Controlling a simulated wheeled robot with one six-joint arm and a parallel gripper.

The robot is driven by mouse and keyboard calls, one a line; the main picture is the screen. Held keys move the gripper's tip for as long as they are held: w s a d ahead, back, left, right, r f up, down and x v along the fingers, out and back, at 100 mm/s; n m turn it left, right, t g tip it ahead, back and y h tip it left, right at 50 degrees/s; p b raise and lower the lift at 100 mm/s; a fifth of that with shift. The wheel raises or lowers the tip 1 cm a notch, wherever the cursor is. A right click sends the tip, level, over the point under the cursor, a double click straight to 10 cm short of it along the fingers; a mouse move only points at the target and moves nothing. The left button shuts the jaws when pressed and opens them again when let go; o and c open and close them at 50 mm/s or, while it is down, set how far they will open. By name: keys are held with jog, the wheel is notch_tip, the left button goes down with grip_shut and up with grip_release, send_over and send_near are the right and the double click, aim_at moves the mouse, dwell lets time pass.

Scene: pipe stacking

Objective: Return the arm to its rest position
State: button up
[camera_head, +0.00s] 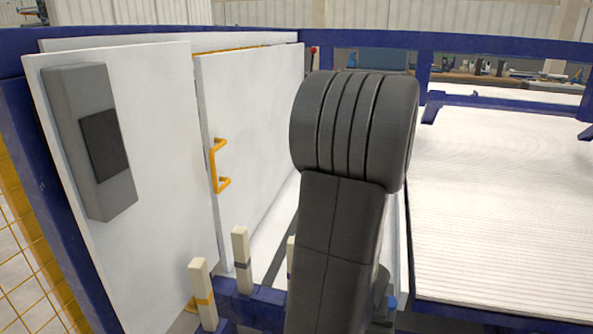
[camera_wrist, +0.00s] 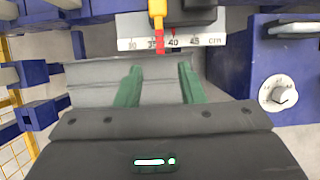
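My gripper (camera_wrist: 160,68) shows in the wrist view with two green fingers spread well apart. I see nothing held between them, only a grey surface beyond. In the head view my dark grey arm rises through the middle of the picture and hides what is behind it. My gripper does not show in that view. No pipe can be clearly made out in either view.
In the wrist view, a cm ruler (camera_wrist: 205,41) with a yellow-and-red pointer (camera_wrist: 158,22) lies beyond the fingertips; a blue box with a white dial (camera_wrist: 279,94) is right. In the head view, white panels (camera_head: 140,240), a yellow handle (camera_head: 215,165), banded posts (camera_head: 241,250) and a ridged white surface (camera_head: 500,200) surround my arm.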

jog(key=b+x, duration=0.8)
jog(key=x, duration=0.3)
jog(key=shift+f, duration=0.25)
jog(key=shift+w+a+r, duration=0.15)
jog(key=shift+r, duration=0.1)
jog(key=shift+a+r+m+h, duration=0.1)
jog(key=shift+a+m+h, duration=0.2)
jog(key=shift+m, duration=0.5)
jog(key=shift+w+a+m, duration=0.1)
jog(key=shift+a+m, duration=0.2)
jog(key=shift+m, duration=0.2)
